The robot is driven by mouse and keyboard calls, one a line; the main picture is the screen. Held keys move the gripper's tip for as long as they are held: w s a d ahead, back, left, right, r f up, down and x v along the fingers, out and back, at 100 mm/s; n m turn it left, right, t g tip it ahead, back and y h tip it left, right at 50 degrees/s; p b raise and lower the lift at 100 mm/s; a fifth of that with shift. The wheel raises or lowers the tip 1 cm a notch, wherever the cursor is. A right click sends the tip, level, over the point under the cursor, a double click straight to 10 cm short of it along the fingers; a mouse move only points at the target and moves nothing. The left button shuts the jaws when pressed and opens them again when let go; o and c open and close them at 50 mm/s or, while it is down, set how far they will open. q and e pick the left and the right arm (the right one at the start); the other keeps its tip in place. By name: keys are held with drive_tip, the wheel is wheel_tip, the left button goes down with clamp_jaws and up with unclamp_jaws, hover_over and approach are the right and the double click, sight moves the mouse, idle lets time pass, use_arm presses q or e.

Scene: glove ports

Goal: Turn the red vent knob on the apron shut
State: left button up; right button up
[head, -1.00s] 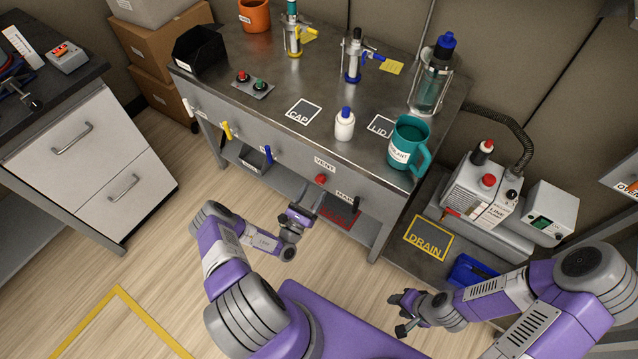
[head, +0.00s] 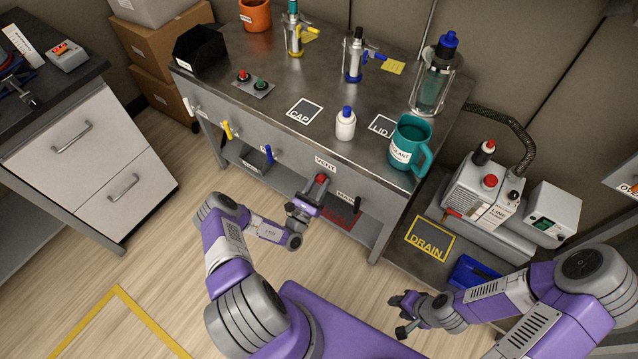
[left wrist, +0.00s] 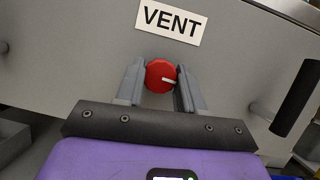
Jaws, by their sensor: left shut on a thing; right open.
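The red vent knob (head: 321,179) is on the front apron of the grey bench, below the VENT label (head: 325,163). In the left wrist view the round red knob (left wrist: 160,76) sits between my left gripper's two fingers, under the label (left wrist: 170,21). A pale pointer mark on the knob points right and slightly down. My left gripper (head: 317,188) is at the apron, its fingers (left wrist: 161,85) shut on the knob's sides. My right gripper (head: 405,314) is open and empty, low at the right, away from the bench.
A black handle (head: 358,204) hangs on the apron right of the knob, by the MAIN label; it also shows in the left wrist view (left wrist: 296,98). Blue (head: 268,154) and yellow (head: 227,130) levers are to the left. A teal mug (head: 409,143) stands near the bench's front edge.

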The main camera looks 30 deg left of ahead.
use_arm(q)
drive_tip(key=shift+m, duration=0.5)
drive_tip(key=m+h, duration=0.1)
drive_tip(key=m, duration=0.2)
drive_tip(key=m+h+p, duration=0.1)
drive_tip(key=m+h, duration=0.1)
drive_tip(key=shift+a+m, duration=0.15)
drive_tip(key=shift+m, duration=0.25)
drive_tip(key=m+g+h+p, duration=0.1)
drive_tip(key=m, duration=0.2)
drive_tip(key=m+h, duration=0.2)
drive_tip(key=m, duration=0.1)
drive_tip(key=shift+a+r+g+p, duration=0.1)
drive_tip(key=shift+g+p, duration=0.3)
drive_tip(key=m+g+h+p, duration=0.1)
drive_tip(key=m, duration=0.2)
drive_tip(key=m+g+p, duration=0.1)
drive_tip(key=m, duration=0.1)
drive_tip(key=shift+a+r+m+h+p, duration=0.1)
drive_tip(key=shift+m+h+p, duration=0.2)
drive_tip(key=shift+m+h, duration=0.1)
drive_tip(key=shift+m+g+p, duration=0.8)
drive_tip(key=shift+m+p, duration=0.4)
drive_tip(key=shift+m, duration=0.7)
drive_tip(key=o, duration=1)
drive_tip(key=shift+o, duration=0.2)
